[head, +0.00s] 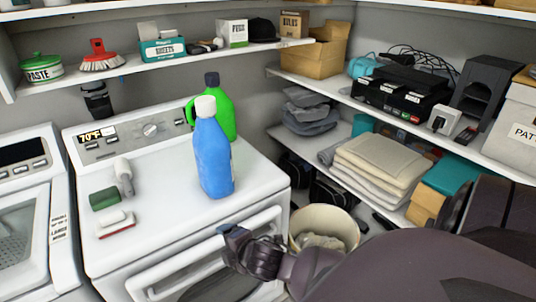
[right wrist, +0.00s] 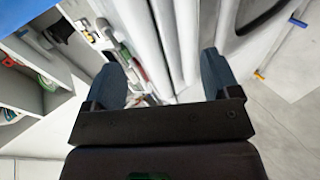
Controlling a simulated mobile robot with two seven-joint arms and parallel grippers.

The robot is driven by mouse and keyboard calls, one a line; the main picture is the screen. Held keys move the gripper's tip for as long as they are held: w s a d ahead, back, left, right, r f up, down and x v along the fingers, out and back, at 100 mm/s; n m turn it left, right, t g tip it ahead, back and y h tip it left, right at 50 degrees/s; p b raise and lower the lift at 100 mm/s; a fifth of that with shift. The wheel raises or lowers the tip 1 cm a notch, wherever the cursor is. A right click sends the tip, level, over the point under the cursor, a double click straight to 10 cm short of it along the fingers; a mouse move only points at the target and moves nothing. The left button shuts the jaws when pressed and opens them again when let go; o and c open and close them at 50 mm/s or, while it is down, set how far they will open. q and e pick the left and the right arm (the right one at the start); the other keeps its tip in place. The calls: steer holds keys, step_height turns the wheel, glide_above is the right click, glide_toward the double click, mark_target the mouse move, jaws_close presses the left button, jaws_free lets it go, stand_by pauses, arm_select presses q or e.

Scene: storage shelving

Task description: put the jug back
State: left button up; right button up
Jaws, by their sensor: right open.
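A blue jug (head: 214,158) with a white cap stands upright on top of the white washer (head: 160,205). A green jug (head: 227,112) with a dark cap stands just behind it, partly hidden by it. My right gripper (head: 228,231) is in front of the washer, below and apart from the blue jug. In the right wrist view my right gripper (right wrist: 162,72) is open, its two dark fingers spread with nothing held. I cannot make out either jug clearly in that view. My left gripper is not in view.
A green roll (head: 104,199), a grey-white bottle (head: 123,176) and a brush (head: 115,224) lie on the washer's left side. A wall shelf (head: 140,70) above holds boxes and a pot. Side shelves hold folded towels (head: 372,165). A bin (head: 322,222) stands right of the washer.

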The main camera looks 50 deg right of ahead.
steer(key=s+a+f+m, duration=0.1)
steer(key=s+f+m, duration=0.9)
steer(key=s+m, duration=0.5)
steer(key=shift+s+a+f+y, duration=0.2)
steer(key=shift+s+a+y, duration=0.1)
steer(key=shift+a, duration=0.1)
arm_select(q)
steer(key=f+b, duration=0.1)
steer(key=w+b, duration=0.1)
steer(key=b, duration=0.1)
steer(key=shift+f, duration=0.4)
arm_select(e)
steer(key=shift+w+a+f, duration=0.1)
steer(key=shift+w+f, duration=0.45)
steer(key=shift+f, duration=0.3)
